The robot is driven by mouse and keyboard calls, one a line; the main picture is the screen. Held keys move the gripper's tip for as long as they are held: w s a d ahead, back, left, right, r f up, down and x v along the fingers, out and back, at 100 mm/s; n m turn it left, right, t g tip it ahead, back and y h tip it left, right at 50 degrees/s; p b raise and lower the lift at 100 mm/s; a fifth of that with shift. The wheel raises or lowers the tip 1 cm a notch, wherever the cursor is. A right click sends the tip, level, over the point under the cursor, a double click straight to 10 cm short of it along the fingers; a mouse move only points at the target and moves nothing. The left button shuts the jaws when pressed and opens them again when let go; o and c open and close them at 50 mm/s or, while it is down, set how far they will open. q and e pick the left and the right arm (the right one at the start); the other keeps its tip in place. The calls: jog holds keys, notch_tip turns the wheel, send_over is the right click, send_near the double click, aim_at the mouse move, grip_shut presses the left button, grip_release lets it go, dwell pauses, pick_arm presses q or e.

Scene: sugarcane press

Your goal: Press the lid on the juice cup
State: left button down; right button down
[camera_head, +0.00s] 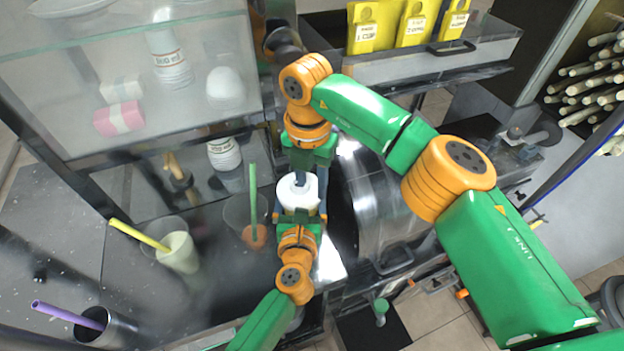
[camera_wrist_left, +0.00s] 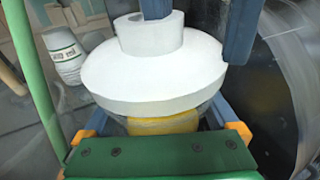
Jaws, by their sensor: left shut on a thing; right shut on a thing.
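The white lid (camera_head: 297,191) is a wide disc with a raised round collar on top. It also shows large in the left wrist view (camera_wrist_left: 150,65). My right gripper (camera_head: 301,178) comes from above and is shut on the lid. The juice cup (camera_wrist_left: 163,126) is clear with yellow juice, directly beneath the lid. My left gripper (camera_head: 298,214) is shut on the cup from the near side. The lid covers the cup's mouth, so I cannot tell whether it is fully seated on the rim.
Left of the grippers stand a cup with a green straw (camera_head: 252,215), a cup with a yellow straw (camera_head: 178,252) and a metal cup with a purple straw (camera_head: 108,328). A glass case (camera_head: 130,75) is behind them. The metal press drum (camera_head: 375,210) is close on the right.

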jog(key=shift+f, duration=0.65)
dwell(0.3)
jog(key=shift+c, duration=2.4)
grip_release()
notch_tip(320, 180, up, 8)
jog(key=shift+w+a+f, duration=0.1)
jog(key=shift+a+f, duration=0.05)
jog(key=shift+f, duration=0.1)
pick_arm(q)
grip_release()
jog(key=shift+s, duration=0.1)
